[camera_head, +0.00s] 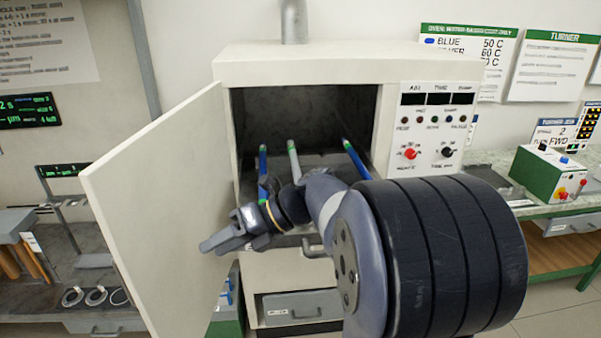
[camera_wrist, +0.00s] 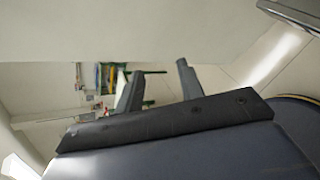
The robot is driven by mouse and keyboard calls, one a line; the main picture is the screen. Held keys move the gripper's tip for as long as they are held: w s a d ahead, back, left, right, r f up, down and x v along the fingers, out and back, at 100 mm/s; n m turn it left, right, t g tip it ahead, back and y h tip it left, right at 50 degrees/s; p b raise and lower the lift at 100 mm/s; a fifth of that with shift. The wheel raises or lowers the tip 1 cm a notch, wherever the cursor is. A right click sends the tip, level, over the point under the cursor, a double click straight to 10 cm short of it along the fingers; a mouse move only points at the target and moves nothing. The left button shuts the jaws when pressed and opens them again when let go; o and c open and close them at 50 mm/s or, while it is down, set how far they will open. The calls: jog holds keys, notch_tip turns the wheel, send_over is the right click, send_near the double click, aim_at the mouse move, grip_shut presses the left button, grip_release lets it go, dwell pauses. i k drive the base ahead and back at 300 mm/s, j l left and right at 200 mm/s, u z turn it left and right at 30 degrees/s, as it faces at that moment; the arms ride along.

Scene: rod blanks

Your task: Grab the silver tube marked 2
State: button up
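A silver tube (camera_head: 294,161) with a green end lies in the open oven (camera_head: 330,68), between a blue tube (camera_head: 263,162) on its left and another blue tube (camera_head: 355,159) on its right. No number can be read on any tube. The near end of the silver tube is hidden behind my arm. My gripper (camera_head: 214,244) is outside the oven, in front and to the left, beside the open door and pointing left, away from the tubes. In the wrist view its two fingers (camera_wrist: 158,88) stand apart with nothing between them.
The oven door (camera_head: 155,205) stands wide open on the left, close to my gripper. A control panel (camera_head: 436,125) is right of the opening. A bench with a green and white box (camera_head: 548,174) is farther right. A shelf with rings (camera_head: 96,296) is at the lower left.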

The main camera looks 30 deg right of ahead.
aim_at(295, 167)
jog(key=i+j+z, duration=0.15)
jog(key=z, duration=0.3)
jog(key=i+j+z, duration=0.1)
jog(key=j+z, duration=0.3)
jog(key=i+j+z, duration=0.1)
jog(key=z, duration=0.35)
jog(key=i+j+z, duration=0.55)
jog(key=k+l, duration=0.1)
